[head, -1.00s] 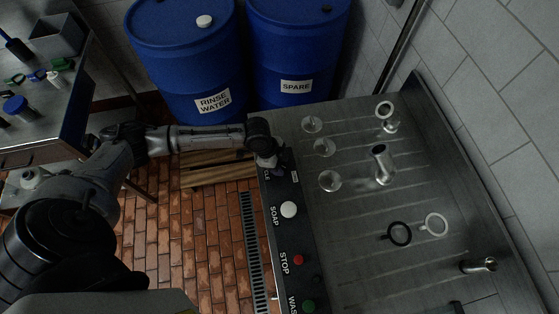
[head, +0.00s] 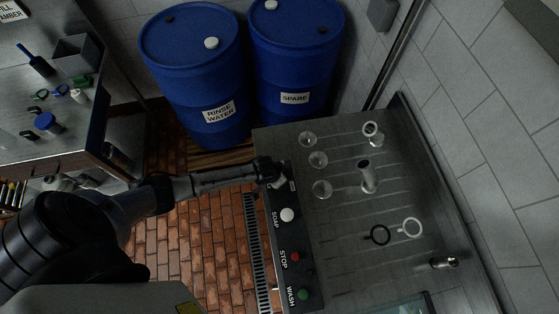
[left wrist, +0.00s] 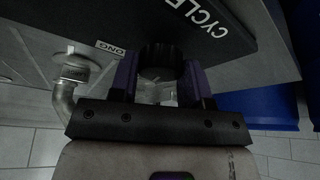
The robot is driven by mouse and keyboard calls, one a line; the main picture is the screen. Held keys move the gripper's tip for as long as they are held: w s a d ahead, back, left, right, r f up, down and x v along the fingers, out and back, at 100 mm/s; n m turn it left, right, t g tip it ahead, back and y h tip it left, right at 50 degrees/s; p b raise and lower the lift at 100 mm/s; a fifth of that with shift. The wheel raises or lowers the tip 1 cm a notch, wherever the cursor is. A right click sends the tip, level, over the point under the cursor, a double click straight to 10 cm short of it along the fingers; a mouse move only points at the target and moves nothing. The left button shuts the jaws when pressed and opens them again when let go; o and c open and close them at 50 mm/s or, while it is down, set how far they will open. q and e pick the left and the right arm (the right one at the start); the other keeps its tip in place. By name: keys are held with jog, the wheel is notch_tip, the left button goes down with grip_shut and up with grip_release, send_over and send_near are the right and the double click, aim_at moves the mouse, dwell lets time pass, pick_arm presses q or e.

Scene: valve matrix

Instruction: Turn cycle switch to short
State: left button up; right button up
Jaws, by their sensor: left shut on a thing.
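The cycle switch (left wrist: 160,58) is a dark round knob on the black control panel (head: 308,245), in the left wrist view. The word CYCLE is printed beside it and a small white label, apparently LONG, sits on its other side. My left gripper (left wrist: 158,82) has its purple fingers on both sides of the knob, shut on it. In the head view my left gripper (head: 277,182) is at the far end of the panel and hides the switch. The knob's pointer and a SHORT label cannot be made out. My right gripper is not in view.
The panel also carries a white SOAP button (head: 287,215), a red STOP button (head: 295,256) and a green WASH button (head: 303,294). Glassware (head: 322,189) and metal spouts (head: 367,176) stand on the steel top to the right. Blue barrels (head: 195,75) stand behind.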

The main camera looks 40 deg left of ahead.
pick_arm(q)
jog(key=n+p, duration=0.1)
jog(key=n+y+p, duration=0.1)
jog(key=n, duration=0.1)
jog(key=shift+d+r+p, duration=0.15)
jog(key=shift+r+p, duration=0.05)
jog(key=shift+p, duration=0.15)
jog(key=shift+f+n+y+p, duration=0.1)
jog(key=shift+n+y+p, duration=0.55)
jog(key=shift+n, duration=1.15)
jog(key=o, duration=0.9)
jog(key=shift+f, duration=0.1)
